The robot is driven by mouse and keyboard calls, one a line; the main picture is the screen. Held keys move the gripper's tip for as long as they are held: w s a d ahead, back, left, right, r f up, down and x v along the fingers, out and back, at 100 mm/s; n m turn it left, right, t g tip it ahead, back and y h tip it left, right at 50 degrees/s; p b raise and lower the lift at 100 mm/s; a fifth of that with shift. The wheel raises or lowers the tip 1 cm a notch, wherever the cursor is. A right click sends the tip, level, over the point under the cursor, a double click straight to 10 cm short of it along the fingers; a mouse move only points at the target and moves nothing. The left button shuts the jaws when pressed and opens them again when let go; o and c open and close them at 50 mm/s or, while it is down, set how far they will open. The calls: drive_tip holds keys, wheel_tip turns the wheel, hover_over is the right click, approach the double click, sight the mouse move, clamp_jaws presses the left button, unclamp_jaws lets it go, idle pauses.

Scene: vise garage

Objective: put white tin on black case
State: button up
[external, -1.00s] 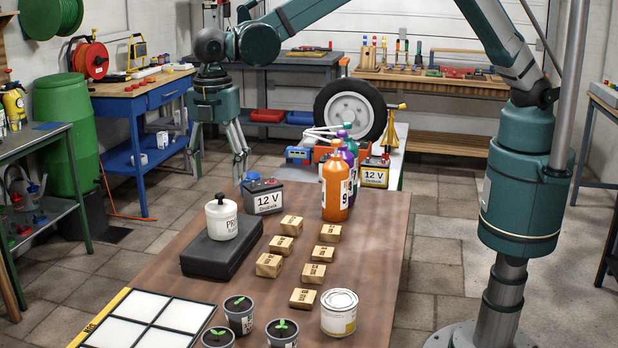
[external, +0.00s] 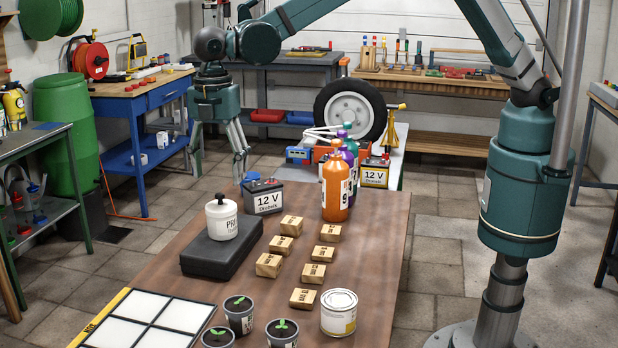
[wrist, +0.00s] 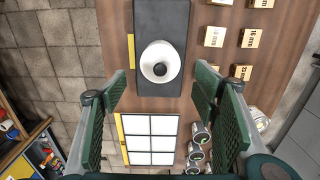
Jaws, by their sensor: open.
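A white tin with a black cap and printed lettering (external: 221,218) stands upright on top of the black case (external: 205,262) on the brown table. In the wrist view the tin (wrist: 158,68) is seen from above, on the case (wrist: 148,18) near its lower end. Another can, whitish with a yellow label (external: 338,316), stands at the table's front right. My gripper (external: 219,170) hangs open and empty, fingers down, beyond the table's far left part and apart from the tin. Its spread fingers show in the wrist view (wrist: 160,84), either side of and below the tin.
Several small cardboard boxes (external: 269,265) sit right of the case. Potted seedlings (external: 239,314) and a white-panelled board (external: 127,332) are at the front. A 12 V battery (external: 264,197) and orange bottle (external: 335,190) stand toward the back. Bare table lies between case and board.

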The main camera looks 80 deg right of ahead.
drive_tip(key=s+d+r+m+t, duration=0.1)
drive_tip(key=s+d+r+m, duration=0.25)
drive_tip(key=d+r, duration=0.55)
drive_tip(key=s+d+r+m+t+y, duration=0.15)
drive_tip(key=s+d+r, duration=0.4)
drive_tip(key=d, duration=0.75)
drive_tip(key=s+d+r+m+t+h, duration=0.1)
drive_tip(key=s+d+r+m, duration=0.2)
drive_tip(key=d+r, duration=0.65)
drive_tip(key=s+d+m+t, duration=0.2)
drive_tip(key=s+d+m, duration=0.3)
drive_tip(key=s+d, duration=0.95)
drive_tip(key=s+d+f+m+t, duration=0.1)
drive_tip(key=s+d+f+m, duration=0.1)
drive_tip(key=s+d, duration=0.3)
drive_tip(key=s+d+f+m, duration=0.3)
drive_tip(key=s+d+f, duration=0.1)
drive_tip(key=s, duration=0.4)
drive_tip(key=shift+s+d+t, duration=0.35)
drive_tip(key=shift+d, duration=0.05)
